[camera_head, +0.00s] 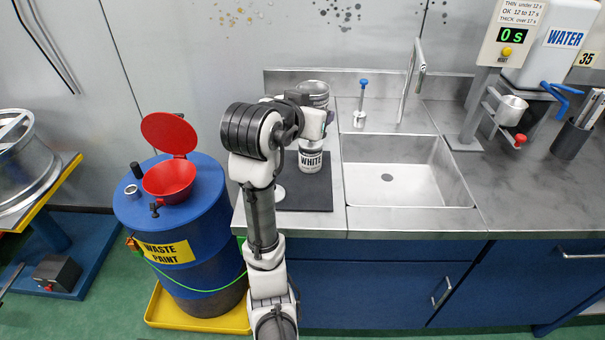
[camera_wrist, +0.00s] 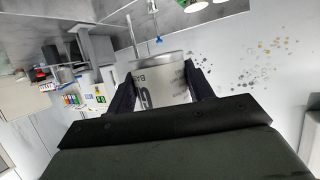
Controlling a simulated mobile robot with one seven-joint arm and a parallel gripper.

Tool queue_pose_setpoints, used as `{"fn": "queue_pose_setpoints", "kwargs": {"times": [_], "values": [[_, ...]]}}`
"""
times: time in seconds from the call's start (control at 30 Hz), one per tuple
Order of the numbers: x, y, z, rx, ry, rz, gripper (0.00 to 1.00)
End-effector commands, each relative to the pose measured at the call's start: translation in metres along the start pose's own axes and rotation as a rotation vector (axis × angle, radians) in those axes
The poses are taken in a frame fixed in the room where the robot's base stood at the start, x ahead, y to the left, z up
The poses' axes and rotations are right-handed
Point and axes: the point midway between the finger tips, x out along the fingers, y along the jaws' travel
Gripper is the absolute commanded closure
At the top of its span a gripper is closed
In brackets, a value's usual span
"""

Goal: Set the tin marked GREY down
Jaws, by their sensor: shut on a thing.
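A metal tin (camera_head: 315,89) is in my gripper (camera_head: 312,110) at the back left of the counter, partly hidden behind the gripper in the head view. In the wrist view the tin (camera_wrist: 163,87) stands between the two dark fingers (camera_wrist: 160,78), one on each side. Part of its lettering shows there, but I cannot read it as GREY. A tin marked WHITE (camera_head: 311,161) stands upright on the dark mat (camera_head: 305,197), just below my gripper in the picture. I cannot tell whether the held tin touches anything beneath it.
The sink (camera_head: 390,184) with its tall tap (camera_head: 407,80) lies right of the mat. A blue-topped tool (camera_head: 361,100) stands behind the sink. A blue waste paint drum (camera_head: 180,225) with a red funnel is at the left. The mat's front part is mostly clear.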

Motion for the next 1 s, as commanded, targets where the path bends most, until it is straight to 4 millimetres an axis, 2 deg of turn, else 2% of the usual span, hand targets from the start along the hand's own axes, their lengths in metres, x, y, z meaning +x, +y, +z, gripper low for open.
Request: {"fn": "queue_pose_setpoints", "kwargs": {"times": [0.6,0.7,1.0], "values": [[0.048,0.001,0.117,-0.006,-0.007,0.001,0.73],[0.054,0.001,0.131,-0.005,-0.005,0.001,0.73],[0.064,0.001,0.156,-0.004,-0.004,0.001,0.73]]}}
